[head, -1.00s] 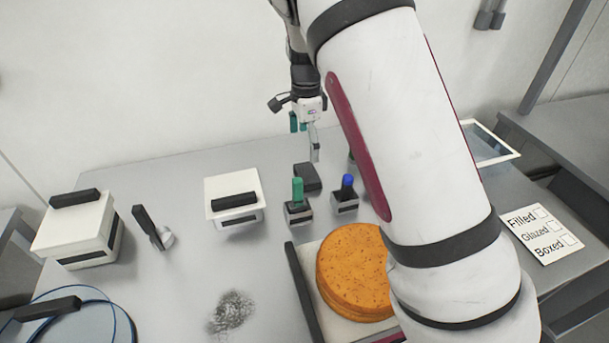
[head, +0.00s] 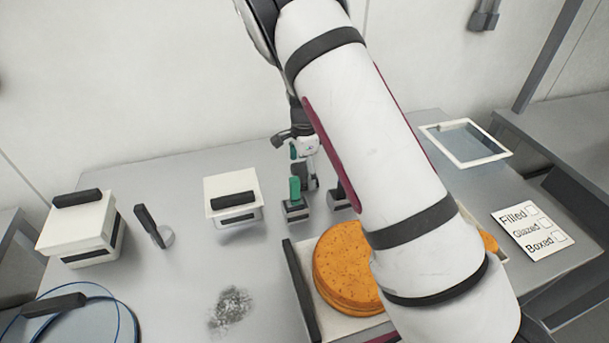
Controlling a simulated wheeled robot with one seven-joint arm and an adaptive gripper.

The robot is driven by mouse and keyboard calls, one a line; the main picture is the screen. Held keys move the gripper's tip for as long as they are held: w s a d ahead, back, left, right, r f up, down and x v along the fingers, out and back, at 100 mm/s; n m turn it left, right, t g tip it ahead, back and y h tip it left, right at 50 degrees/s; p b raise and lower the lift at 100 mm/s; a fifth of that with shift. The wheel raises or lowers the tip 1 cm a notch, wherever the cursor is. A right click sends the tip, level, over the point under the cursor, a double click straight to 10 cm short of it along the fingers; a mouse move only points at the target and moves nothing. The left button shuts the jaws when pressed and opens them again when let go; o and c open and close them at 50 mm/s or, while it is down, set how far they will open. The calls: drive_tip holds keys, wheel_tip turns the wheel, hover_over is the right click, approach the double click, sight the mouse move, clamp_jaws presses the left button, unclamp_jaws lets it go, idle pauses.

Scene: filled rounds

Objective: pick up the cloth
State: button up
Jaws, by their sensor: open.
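No thing shows plainly as a cloth. A small dark grey block (head: 312,184), perhaps the folded cloth, lies behind the green-handled tool (head: 295,190), mostly hidden by my gripper and that tool. My gripper (head: 302,162) is open, pointing down just above or at the dark block; I cannot tell whether it touches. My arm covers part of the table to the right of it. A grey smudge (head: 231,307) lies on the table (head: 190,270) at the front.
A second tool (head: 340,200) stands right of the green-handled one, partly behind my arm. Cake rounds (head: 345,270) sit on a tray (head: 297,290). Lidded white boxes (head: 233,197) (head: 80,225) stand left. A white-framed pane (head: 466,143) and checklist card (head: 532,233) lie right.

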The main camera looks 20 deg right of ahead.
sight(304, 172)
drive_tip(key=c, duration=1.2)
drive_tip(key=shift+o, duration=0.2)
wheel_tip(304, 172, up, 10)
drive_tip(key=b, duration=0.1)
drive_tip(key=o, duration=0.6)
drive_tip(key=c, duration=0.5)
drive_tip(key=shift+r, duration=0.1)
